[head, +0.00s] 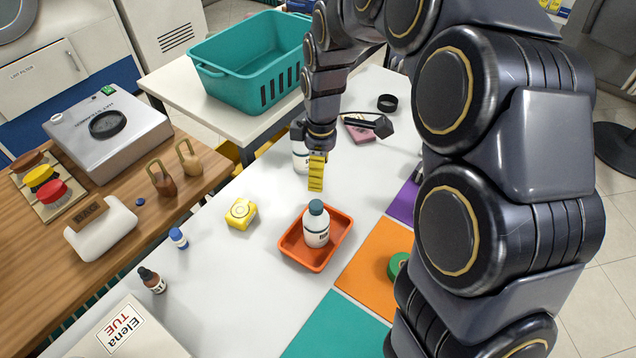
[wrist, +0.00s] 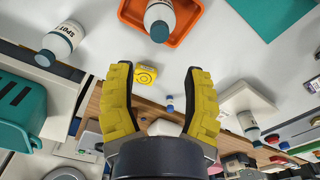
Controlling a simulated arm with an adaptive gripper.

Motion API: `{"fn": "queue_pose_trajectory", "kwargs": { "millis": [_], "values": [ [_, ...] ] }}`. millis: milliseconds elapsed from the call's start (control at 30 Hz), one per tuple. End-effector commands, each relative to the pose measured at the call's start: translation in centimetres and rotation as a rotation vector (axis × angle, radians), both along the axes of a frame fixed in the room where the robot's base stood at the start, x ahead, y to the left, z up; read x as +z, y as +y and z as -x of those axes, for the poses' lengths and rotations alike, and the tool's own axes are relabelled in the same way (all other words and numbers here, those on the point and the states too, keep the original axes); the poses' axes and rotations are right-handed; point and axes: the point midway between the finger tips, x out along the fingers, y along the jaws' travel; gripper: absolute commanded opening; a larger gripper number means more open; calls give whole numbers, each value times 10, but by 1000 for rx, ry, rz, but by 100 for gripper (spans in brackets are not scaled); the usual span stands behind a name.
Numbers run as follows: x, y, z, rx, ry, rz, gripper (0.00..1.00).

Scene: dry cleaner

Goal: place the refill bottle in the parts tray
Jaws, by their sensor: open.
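A white bottle with a teal cap (head: 316,225), seemingly the refill bottle, stands upright inside the orange tray (head: 286,252), which seems to be the parts tray. They also show at the top of the wrist view, the bottle (wrist: 160,14) and the tray (wrist: 191,22). My gripper (head: 317,185) has yellow fingers and is above the white table, behind the tray and apart from the bottle. In the wrist view its fingers (wrist: 160,75) are spread wide with nothing held between them.
A similar white bottle (head: 300,157), partly hidden behind my gripper, shows "SPOT" lettering in the wrist view (wrist: 57,44). A yellow block (head: 241,213) sits left of the tray. A teal basket (head: 240,90) stands behind. Orange (head: 368,262) and teal (head: 330,330) mats lie nearby.

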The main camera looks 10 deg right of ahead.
Motion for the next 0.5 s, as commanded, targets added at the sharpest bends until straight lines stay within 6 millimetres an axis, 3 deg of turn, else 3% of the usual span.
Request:
{"fn": "queue_pose_trajectory", "kwargs": {
  "millis": [333,433,500],
  "values": [
    [15,-1,9,-39,5,-1,49],
    [31,-3,34,-144,20,-1,49],
    [45,-7,61,-261,38,6,49]
  ]
}}
